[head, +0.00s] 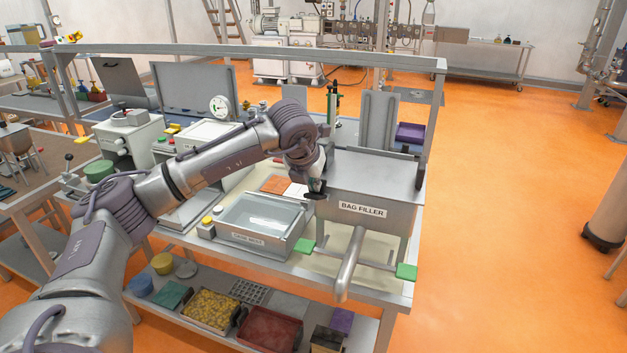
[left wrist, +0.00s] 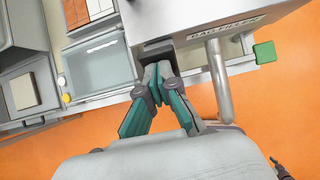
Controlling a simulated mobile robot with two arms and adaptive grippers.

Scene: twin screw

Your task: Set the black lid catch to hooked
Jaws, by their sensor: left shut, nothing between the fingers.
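The grey box labelled BAG FILLER (head: 375,187) stands at the table's right end with its lid down. A black part that looks like the lid catch (left wrist: 157,47) sits on its side wall, at the fingertips in the left wrist view. My left gripper (head: 317,188) is beside that wall, shut and empty. In the left wrist view its teal fingers (left wrist: 158,80) meet just below the black part; I cannot tell whether they touch it. The gripper partly hides the catch in the head view, so hooked or unhooked cannot be told. My right gripper is not clearly seen.
A silver spout (head: 347,265) sticks out from the filler's front, between green pads (head: 406,271). A clear-topped tray (head: 262,215) stands left of the filler. A frame rail (head: 250,50) runs above the table's back. The orange floor to the right is open.

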